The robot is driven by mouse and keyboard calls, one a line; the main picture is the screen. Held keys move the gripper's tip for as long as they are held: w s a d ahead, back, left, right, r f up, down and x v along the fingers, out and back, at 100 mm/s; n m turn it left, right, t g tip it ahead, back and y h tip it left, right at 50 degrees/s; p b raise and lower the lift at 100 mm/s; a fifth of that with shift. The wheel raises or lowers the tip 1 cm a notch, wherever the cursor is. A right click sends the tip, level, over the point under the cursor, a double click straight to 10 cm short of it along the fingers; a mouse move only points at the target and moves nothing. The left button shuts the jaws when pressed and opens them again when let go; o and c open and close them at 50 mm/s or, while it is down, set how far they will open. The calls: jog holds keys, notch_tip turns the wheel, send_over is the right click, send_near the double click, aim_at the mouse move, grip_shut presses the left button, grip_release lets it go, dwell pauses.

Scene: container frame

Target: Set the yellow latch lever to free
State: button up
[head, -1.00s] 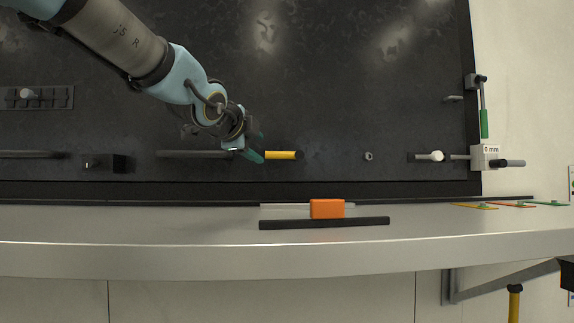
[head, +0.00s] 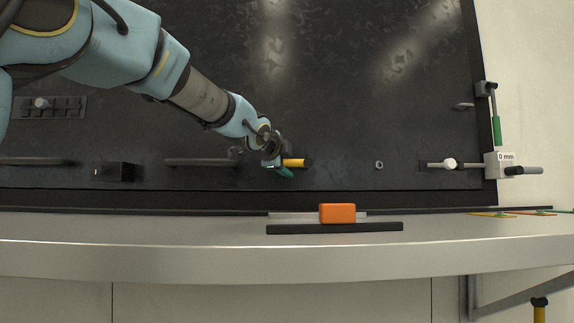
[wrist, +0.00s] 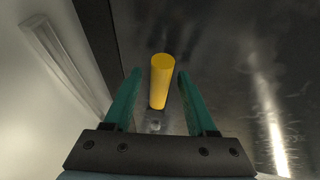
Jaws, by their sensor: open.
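The yellow latch lever (head: 295,162) is a short cylinder lying horizontally in the head view, against the dark panel. My gripper (head: 282,165) is at its left part and hides some of it. In the wrist view the yellow lever (wrist: 161,82) stands between the two teal fingers of my gripper (wrist: 158,78). The fingers are open, one on each side of the lever, with a gap visible on both sides. The lever's mount is mostly hidden by my gripper in the head view.
An orange block (head: 337,213) sits on the ledge below, by a black bar (head: 334,228). A dark horizontal bar (head: 200,162) is left of my gripper, and a small ring (head: 379,165) is right. A white-knobbed slider (head: 449,164) is further right.

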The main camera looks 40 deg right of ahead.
jog(key=shift+c, duration=0.3)
grip_shut()
dwell(1.1)
